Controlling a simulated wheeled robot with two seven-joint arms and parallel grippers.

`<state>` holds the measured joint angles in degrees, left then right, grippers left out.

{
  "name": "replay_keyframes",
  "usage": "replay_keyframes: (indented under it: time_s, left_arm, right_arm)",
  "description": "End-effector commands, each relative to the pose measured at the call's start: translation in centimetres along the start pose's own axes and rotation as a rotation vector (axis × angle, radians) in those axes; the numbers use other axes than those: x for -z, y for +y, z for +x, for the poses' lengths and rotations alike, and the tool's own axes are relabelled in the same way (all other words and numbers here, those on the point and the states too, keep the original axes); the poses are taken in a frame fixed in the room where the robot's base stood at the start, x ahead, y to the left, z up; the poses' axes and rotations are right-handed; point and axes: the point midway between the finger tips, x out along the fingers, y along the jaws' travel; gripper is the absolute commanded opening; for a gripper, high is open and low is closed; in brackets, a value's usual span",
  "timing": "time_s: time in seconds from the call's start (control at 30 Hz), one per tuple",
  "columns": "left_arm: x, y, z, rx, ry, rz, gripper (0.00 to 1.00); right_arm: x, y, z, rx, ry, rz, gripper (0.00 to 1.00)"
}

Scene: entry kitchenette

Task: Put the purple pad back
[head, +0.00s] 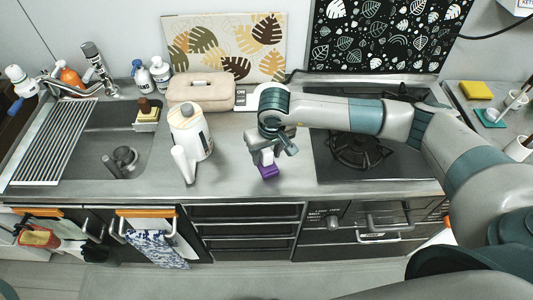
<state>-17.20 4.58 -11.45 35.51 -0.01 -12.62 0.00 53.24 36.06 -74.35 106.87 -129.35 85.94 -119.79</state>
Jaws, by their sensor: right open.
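The purple pad (268,172) is small and lies at the front of the steel counter, between the white jug and the stove. My right gripper (268,158) is directly above the pad, pointing down, with its jaws open. I cannot tell whether the fingertips touch the pad, as the gripper hides part of its top. My left gripper is not in the head view.
A white jug (190,132) stands left of my right gripper. Behind it is a beige case (201,91). The sink (97,147) with a drying rack (55,143) is at left. The stove (370,158) is at right, under my right arm. A yellow sponge (475,90) lies at far right.

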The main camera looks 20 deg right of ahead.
Motion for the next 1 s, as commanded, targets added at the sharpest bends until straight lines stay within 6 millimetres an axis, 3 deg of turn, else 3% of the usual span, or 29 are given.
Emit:
replay_keyframes:
  time_s: [0.17,0.27,0.8,1.0]
  left_arm:
    - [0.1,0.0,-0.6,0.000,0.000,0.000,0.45]
    - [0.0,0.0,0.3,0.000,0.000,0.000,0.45]
    - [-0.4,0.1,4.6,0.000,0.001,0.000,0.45]
    - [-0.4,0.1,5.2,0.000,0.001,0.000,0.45]
  right_arm:
    - [0.1,0.0,-0.4,0.000,0.000,0.001,0.45]
    - [0.1,0.0,-0.9,0.001,0.003,-0.001,0.45]
    - [0.1,0.0,-9.8,0.000,0.005,-0.001,0.45]
    - [0.1,0.0,-11.8,0.000,0.001,-0.001,0.45]
